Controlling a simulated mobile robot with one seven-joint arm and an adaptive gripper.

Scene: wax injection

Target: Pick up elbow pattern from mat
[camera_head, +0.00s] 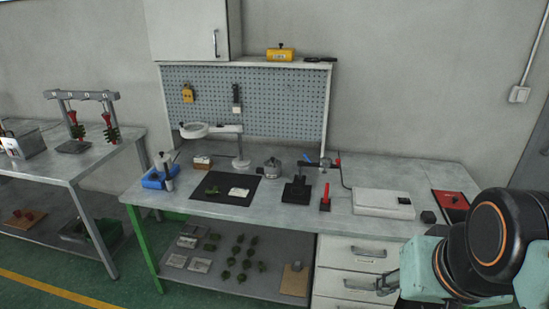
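A dark mat (207,203) lies on the workbench left of its middle. A small green piece (211,191), which looks like the elbow pattern, lies on the mat's left half; its exact shape is too small to make out. A pale block (238,192) lies on the mat to its right. My arm is at the lower right, far from the mat. What looks like the end of my gripper (387,283) shows in front of the drawers, small and partly hidden, so its opening cannot be made out. Nothing is seen held in it.
A magnifier lamp (195,130) on a stand reaches over the mat's back. A blue holder (158,178) stands left of the mat. A metal pot (272,168) and a black-based device (297,190) stand to its right. The shelf below holds several green pieces (237,251).

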